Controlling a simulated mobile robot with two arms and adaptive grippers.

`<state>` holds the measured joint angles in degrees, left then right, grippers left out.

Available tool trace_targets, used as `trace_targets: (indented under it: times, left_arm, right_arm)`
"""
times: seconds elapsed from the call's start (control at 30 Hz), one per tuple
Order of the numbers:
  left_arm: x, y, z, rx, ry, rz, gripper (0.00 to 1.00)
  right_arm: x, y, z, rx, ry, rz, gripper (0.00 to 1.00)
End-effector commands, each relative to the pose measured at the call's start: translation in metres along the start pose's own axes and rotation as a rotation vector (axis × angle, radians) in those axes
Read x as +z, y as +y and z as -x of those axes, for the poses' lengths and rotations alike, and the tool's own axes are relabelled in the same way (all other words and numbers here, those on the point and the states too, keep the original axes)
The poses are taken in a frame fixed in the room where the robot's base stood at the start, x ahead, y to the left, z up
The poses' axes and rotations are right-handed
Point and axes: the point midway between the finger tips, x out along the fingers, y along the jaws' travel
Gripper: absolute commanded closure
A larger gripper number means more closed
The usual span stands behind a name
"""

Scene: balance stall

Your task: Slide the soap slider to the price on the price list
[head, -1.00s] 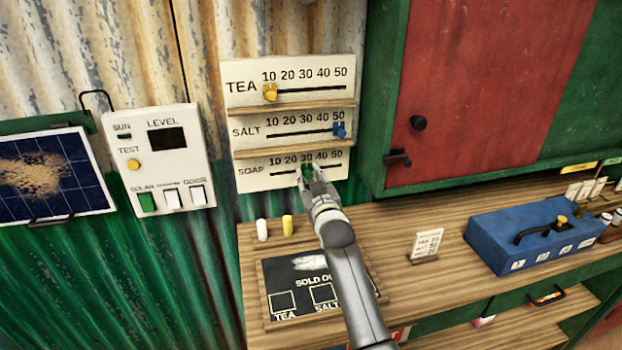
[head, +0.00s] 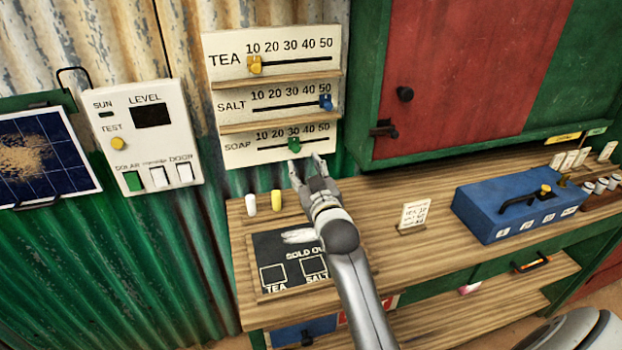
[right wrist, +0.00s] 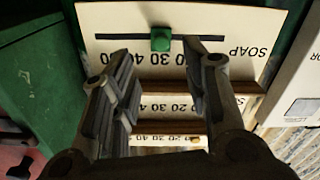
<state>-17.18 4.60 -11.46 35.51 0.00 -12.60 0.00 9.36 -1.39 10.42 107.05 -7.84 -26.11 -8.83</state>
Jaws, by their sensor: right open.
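The soap slider (head: 294,144) is a green knob on the lowest row of the price board (head: 232,159), under about the 30 mark. In the right wrist view the board is upside down and the green knob (right wrist: 160,40) sits by the 30. My right gripper (head: 306,161) is open and empty, just below and in front of the soap row, apart from the knob. In the right wrist view its fingers (right wrist: 155,55) stand to either side of the knob's line. The price list (head: 415,215) is a small white card standing on the counter; its figures are too small to read. My left gripper is not in view.
The yellow tea slider (head: 255,65) is near 10 and the blue salt slider (head: 326,102) near 50. Wooden ledges separate the rows. A white and a yellow piece of chalk, a sold-out board (head: 265,248) and a blue box (head: 480,215) are on the counter.

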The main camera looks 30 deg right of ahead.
Motion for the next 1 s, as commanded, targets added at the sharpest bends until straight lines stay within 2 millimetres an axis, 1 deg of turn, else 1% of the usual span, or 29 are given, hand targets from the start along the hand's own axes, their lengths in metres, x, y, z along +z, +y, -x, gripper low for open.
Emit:
trace_targets:
  times: [0.03,0.1,0.2,0.3,0.43,1.0]
  left_arm:
    - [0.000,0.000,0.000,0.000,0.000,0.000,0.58]
    - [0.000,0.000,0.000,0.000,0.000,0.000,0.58]
    - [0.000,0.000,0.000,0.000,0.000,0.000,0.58]
    - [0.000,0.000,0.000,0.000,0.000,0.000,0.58]
    - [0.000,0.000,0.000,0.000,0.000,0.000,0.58]
    - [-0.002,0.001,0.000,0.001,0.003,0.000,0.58]
  right_arm:
    - [0.000,0.000,0.009,0.000,0.000,0.000,0.58]
    - [0.001,0.000,0.019,-0.001,-0.001,0.000,0.58]
    - [0.001,0.000,0.030,-0.001,-0.001,0.000,0.58]
    - [0.000,0.000,0.036,0.000,-0.001,0.000,0.58]
    - [0.000,0.000,0.039,0.000,0.000,0.000,0.58]
    - [0.000,0.000,0.038,0.000,0.000,0.001,0.58]
